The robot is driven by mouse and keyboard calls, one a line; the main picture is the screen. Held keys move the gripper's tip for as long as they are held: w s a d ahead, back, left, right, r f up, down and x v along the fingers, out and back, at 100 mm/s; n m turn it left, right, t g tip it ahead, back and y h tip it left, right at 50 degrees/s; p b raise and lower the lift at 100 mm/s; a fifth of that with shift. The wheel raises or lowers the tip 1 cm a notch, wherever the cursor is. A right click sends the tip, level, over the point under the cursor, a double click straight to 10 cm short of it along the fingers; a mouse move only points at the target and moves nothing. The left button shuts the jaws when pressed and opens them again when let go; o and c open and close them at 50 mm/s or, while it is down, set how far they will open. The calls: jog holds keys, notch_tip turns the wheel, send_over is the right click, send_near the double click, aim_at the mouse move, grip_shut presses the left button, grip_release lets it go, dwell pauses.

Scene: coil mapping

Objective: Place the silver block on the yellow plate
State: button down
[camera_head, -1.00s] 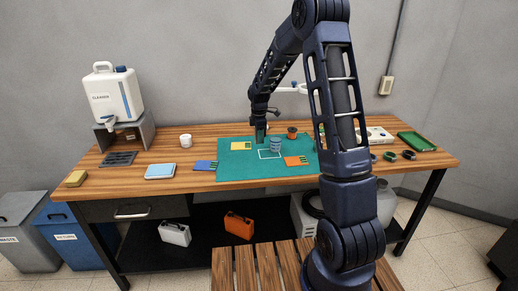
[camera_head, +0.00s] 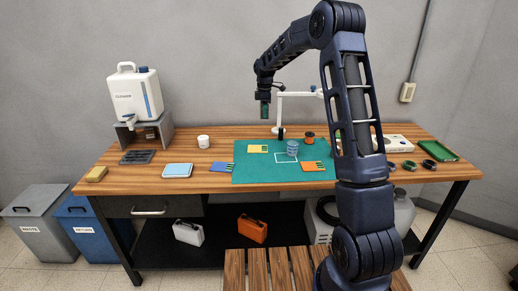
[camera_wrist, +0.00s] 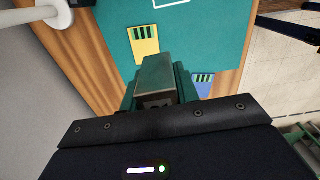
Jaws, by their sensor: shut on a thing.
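My gripper (camera_head: 265,109) is raised well above the back of the green mat (camera_head: 262,174). In the wrist view it is shut on the silver block (camera_wrist: 156,80), a dark grey metallic block between the fingers. In the head view the block is too small to make out. The yellow plate (camera_head: 258,149) lies flat on the back left of the mat, with dark green stripes at its right end. It also shows in the wrist view (camera_wrist: 144,46), beyond the held block and apart from it. Nothing is seen lying on its visible part.
A blue-grey stack (camera_head: 292,148) stands by a white outline. A copper coil spool (camera_head: 309,138) and a white stand arm (camera_head: 280,110) are behind. A white cup (camera_head: 203,141) stands left.

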send_over(258, 149)
jog(key=f, duration=2)
jog(key=shift+w, duration=0.2)
jog(key=shift+f, duration=0.1)
jog(key=c, duration=1)
grip_release()
jog(key=shift+c, duration=0.2)
notch_tip(258, 149, up, 12)
jog(key=shift+r, duration=0.25)
